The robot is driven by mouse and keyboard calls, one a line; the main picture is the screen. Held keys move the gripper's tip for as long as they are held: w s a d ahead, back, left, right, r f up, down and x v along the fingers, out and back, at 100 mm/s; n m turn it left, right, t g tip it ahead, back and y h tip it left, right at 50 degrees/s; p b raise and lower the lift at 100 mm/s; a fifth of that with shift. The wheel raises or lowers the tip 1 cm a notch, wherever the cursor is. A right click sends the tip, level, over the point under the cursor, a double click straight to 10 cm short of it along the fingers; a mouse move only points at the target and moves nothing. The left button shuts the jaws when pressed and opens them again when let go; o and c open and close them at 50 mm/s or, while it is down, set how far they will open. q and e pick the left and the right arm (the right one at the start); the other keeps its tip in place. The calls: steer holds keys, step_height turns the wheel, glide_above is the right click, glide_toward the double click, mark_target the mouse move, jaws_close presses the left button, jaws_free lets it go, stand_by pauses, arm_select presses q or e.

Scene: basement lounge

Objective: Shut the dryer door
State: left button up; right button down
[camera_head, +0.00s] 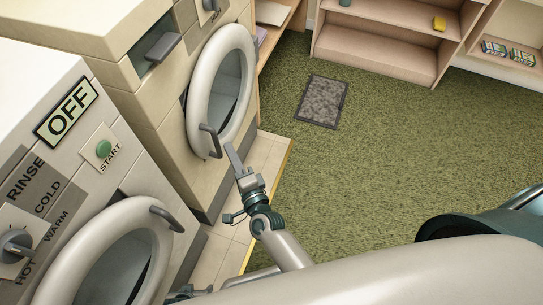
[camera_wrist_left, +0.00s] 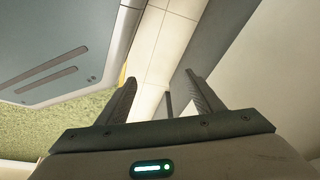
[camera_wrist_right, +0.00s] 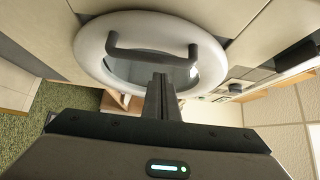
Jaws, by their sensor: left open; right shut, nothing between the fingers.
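The dryer (camera_head: 165,120) is the far cream machine in the head view. Its round, pale-rimmed door (camera_head: 240,50) stands a little out from the front, with a dark gap along its left side. The dark bar handle (camera_head: 208,140) is on the door's lower left rim. My right gripper (camera_head: 230,148) is shut and empty, just right of the handle. In the right wrist view its fingertips (camera_wrist_right: 161,78) point at the door (camera_wrist_right: 90,45), below the handle (camera_wrist_right: 150,55); contact cannot be told. My left gripper (camera_head: 187,292) is low in the head view, open and empty (camera_wrist_left: 163,100).
The washer (camera_head: 80,175) with the OFF label stands nearer at left, its round door (camera_head: 75,240) beside my left gripper. Wooden shelves (camera_head: 375,50) stand at the back. A grey mat (camera_head: 322,101) lies on the green carpet (camera_head: 380,150), which is otherwise clear.

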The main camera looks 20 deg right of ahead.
arm_select(q)
steer(key=shift+s+a+r+g+b, duration=0.15)
steer(key=shift+a+r+g+b, duration=0.45)
steer(key=shift+b, duration=0.35)
arm_select(e)
steer(key=s+d, duration=0.3)
steer(key=s, duration=1.4)
steer(key=shift+f, duration=0.1)
step_height(320, 180, down, 17)
steer(key=s+d+n+g+y+p, duration=0.15)
steer(key=n+g, duration=0.35)
steer(key=n, duration=0.5)
arm_select(q)
steer(key=w+d+t+p, duration=0.2)
steer(key=d+t+p, duration=0.1)
steer(key=shift+w+d+r+h, duration=0.1)
steer(key=shift+w+r+h, duration=0.05)
steer(key=shift+w+h, duration=0.15)
arm_select(e)
steer(key=s+d+f+n+g+h, duration=0.1)
steer(key=s+d+f+n+g, duration=0.2)
steer(key=d+f, duration=0.3)
steer(key=s+d+f+n+g+h, duration=0.2)
steer(key=s+d+f+n+g, duration=0.2)
steer(key=f, duration=0.7)
steer(key=shift+s+d+f+n, duration=0.45)
steer(key=shift+d+n, duration=0.25)
steer(key=shift+d, duration=0.45)
